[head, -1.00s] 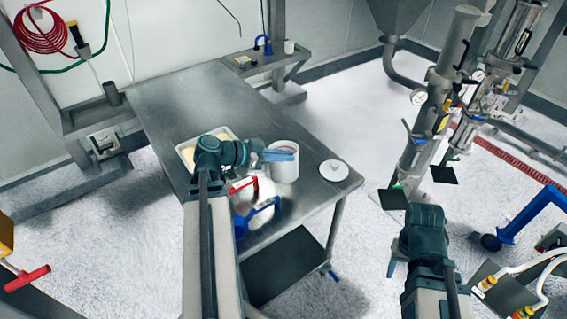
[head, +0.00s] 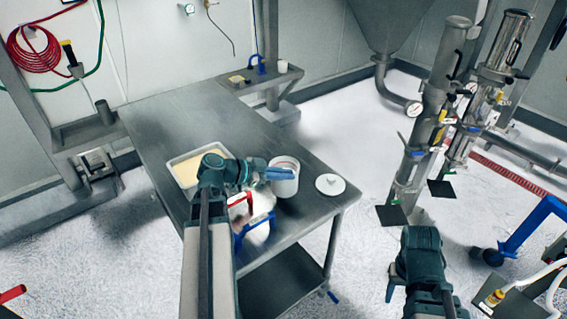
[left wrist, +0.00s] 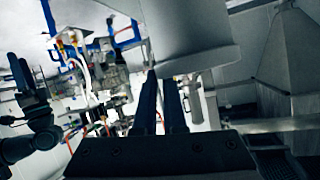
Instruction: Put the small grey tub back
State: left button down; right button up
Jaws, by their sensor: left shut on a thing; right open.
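The small grey tub (head: 286,188) is a pale round pot at the table's right part, with its open top facing up. My left gripper (head: 281,174) reaches it from the left, its blue fingers across the tub's near side just below the rim. In the left wrist view the pale grey tub (left wrist: 188,28) fills the upper middle, beyond the close-set fingers (left wrist: 162,98). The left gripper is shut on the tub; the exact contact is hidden. I cannot tell whether the tub's base touches the table. My right gripper (head: 389,290) is over the floor at lower right, away from the table.
A round white lid (head: 330,184) lies right of the tub on the steel table (head: 190,115). A tray of yellowish powder (head: 180,162) sits left. Red and blue handled things (head: 262,219) are near the front edge. The table's back is clear.

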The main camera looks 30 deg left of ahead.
pick_arm(q)
jog(key=w+a+f+b, duration=0.1)
jog(key=w+a, duration=0.1)
jog(key=w, duration=0.1)
jog(key=w+a+f+b, duration=0.2)
jog(key=w, duration=0.2)
jog(key=w+a+f+b, duration=0.1)
jog(key=w+a, duration=0.2)
jog(key=w, duration=0.1)
jog(key=shift+w+f+b, duration=0.1)
jog(key=shift+f+b, duration=0.25)
jog(key=shift+f, duration=0.05)
jog(key=shift+f, duration=0.1)
jog(key=c, duration=1)
grip_release()
jog(key=shift+a+r, duration=0.1)
jog(key=shift+r, duration=0.2)
jog(key=p, duration=0.5)
send_near(283, 157)
jog(key=shift+w+a+f, duration=0.55)
jog(key=shift+a+f, duration=0.15)
jog(key=shift+a, duration=0.1)
jog(key=shift+w+a+f, duration=0.55)
jog(key=shift+a+f, duration=0.2)
